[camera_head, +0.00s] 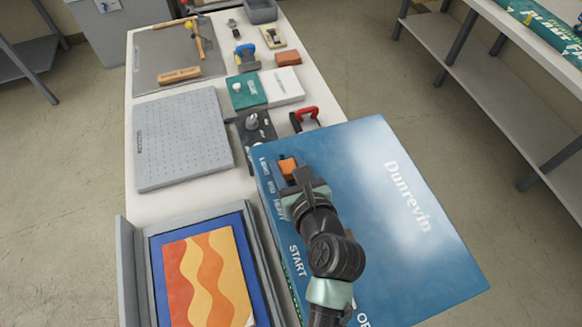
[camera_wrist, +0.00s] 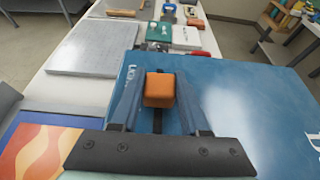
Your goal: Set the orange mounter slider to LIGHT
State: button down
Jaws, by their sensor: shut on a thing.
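The orange slider (camera_head: 287,166) is a small block on top of the blue mounter (camera_head: 350,185), near its far left corner. It also shows in the wrist view (camera_wrist: 159,90), between my fingers, over a dark slot. My gripper (camera_head: 298,181) is shut on the slider. White lettering (camera_head: 267,185) runs along the mounter's left edge, with LIGHT at the far end and HEAVY nearer. The slider stands about level with the far word; its exact stop is hard to tell. My gripper and arm hide much of the slot in the head view.
START lettering (camera_head: 297,261) marks the mounter's nearer left side. A tray with an orange-and-yellow wavy picture (camera_head: 207,280) lies left of it. A grey perforated board (camera_head: 183,140), a red-handled tool (camera_head: 304,117) and other items occupy the white table beyond.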

aim_at(283, 153)
jog(key=shift+w+a+r+p, duration=0.1)
jog(key=shift+w+a+p, duration=0.2)
jog(key=shift+w, duration=0.5)
jog(key=shift+w+a+r+p, duration=0.1)
jog(key=shift+w+a+p, duration=0.1)
jog(key=shift+w+p, duration=0.4)
jog(key=shift+w, duration=0.2)
jog(key=c, duration=0.7)
grip_release()
jog(key=shift+c, duration=0.2)
jog(key=o, duration=0.3)
jog(key=shift+w+f, duration=0.15)
jog(key=shift+f, duration=0.05)
jog(key=shift+o, duration=0.2)
jog(key=b+v, duration=0.2)
jog(key=v, duration=1.1)
jog(key=shift+r, duration=0.1)
